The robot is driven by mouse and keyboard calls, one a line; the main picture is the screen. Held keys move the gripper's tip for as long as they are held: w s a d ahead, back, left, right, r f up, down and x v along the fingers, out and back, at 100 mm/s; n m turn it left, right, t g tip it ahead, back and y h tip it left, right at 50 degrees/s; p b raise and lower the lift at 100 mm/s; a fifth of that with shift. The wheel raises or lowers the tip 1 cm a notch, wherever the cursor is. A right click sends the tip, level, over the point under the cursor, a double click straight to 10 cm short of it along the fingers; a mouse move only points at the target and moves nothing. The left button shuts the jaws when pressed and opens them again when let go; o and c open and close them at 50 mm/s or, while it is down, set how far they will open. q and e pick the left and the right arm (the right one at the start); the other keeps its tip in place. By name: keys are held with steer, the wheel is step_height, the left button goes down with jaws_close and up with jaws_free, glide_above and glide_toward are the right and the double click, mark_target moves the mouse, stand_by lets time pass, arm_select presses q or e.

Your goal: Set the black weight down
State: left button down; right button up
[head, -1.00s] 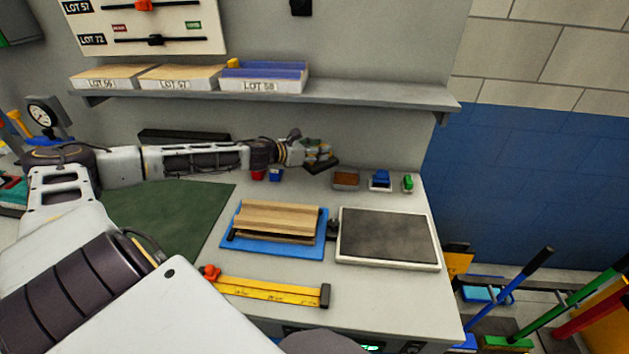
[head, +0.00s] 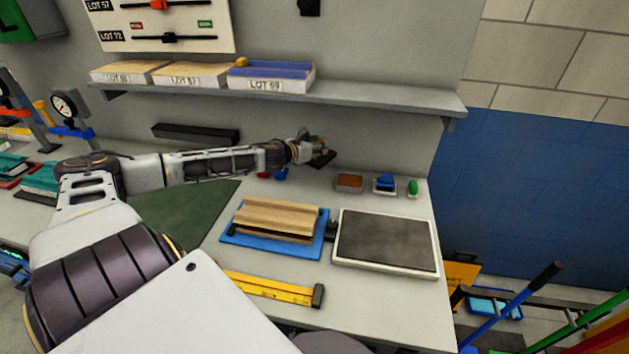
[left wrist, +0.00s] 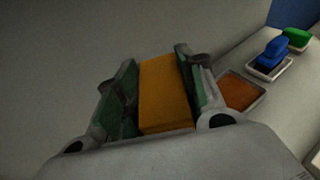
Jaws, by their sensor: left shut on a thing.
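My left gripper (head: 320,153) is at the back of the workbench, near the wall, with its arm reaching in from the left. In the left wrist view its two green-padded fingers (left wrist: 158,92) are shut on an orange-yellow block (left wrist: 165,95). The block is hard to make out in the head view, where the fingertips look dark. A long black bar (head: 195,133), which may be the black weight, lies at the back of the bench, behind my left arm and apart from the gripper. My right gripper is not in view.
Right of the gripper are a tray with a brown bottom (head: 348,182), a blue block (head: 385,181) in a tray and a green piece (head: 413,187). In front are wooden panels (head: 275,219) on a blue base, and a dark-topped plate (head: 387,241). A shelf (head: 350,96) runs above.

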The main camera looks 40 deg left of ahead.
arm_select(q)
steer(key=shift+a+r+n+y, duration=0.15)
steer(key=shift+a+n+y, duration=0.15)
steer(key=shift+a, duration=0.45)
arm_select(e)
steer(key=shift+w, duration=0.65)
